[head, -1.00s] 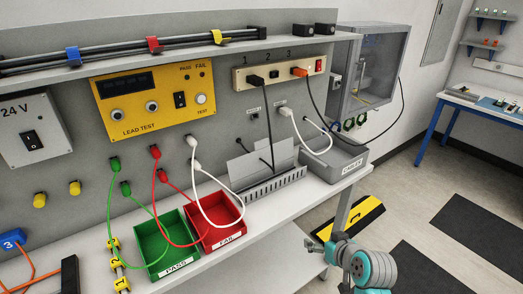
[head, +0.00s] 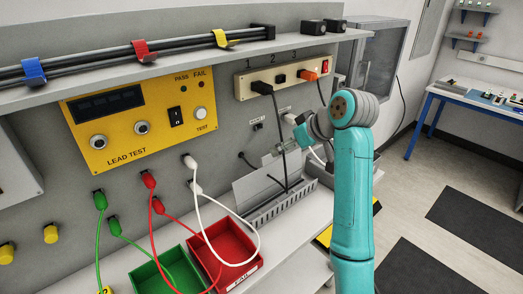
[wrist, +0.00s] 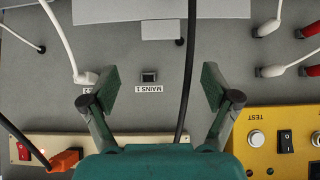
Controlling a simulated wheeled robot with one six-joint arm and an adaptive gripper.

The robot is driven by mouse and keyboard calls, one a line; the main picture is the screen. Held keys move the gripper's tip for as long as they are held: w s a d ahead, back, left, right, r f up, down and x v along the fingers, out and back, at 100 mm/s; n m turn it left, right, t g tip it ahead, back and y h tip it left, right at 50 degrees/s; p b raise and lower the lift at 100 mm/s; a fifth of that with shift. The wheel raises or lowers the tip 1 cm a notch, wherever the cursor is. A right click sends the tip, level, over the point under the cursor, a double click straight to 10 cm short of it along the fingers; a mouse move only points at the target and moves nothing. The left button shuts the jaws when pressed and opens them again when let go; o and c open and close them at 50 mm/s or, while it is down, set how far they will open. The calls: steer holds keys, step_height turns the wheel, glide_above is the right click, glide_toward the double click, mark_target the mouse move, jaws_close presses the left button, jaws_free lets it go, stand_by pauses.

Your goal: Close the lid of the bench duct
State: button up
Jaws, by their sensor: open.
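The bench duct (head: 283,207) is a grey slotted channel on the bench against the panel. Its lid (head: 255,183) is a pale grey plate standing up, tilted back, along the duct's rear side; the duct is open. In the wrist view, which is upside down, pale plates that look like the lid (wrist: 105,12) show at the top edge. My gripper (wrist: 160,80) is open and empty, in front of the panel and above the duct. A black cable (wrist: 187,85) runs between the fingers in that view; I cannot tell its depth. My arm hides part of the duct's right end in the head view.
The black cable (head: 279,125) drops from the power strip (head: 285,78) into the duct. A white cable (wrist: 61,35) hangs beside the gripper. The red bin (head: 228,243) and green bin (head: 178,268) stand left of the duct. A shelf (head: 180,68) overhangs above.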

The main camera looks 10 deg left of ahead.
mark_target(269, 155)
steer(key=x, duration=1)
steer(key=shift+a+f, duration=0.25)
steer(key=shift+a, duration=0.05)
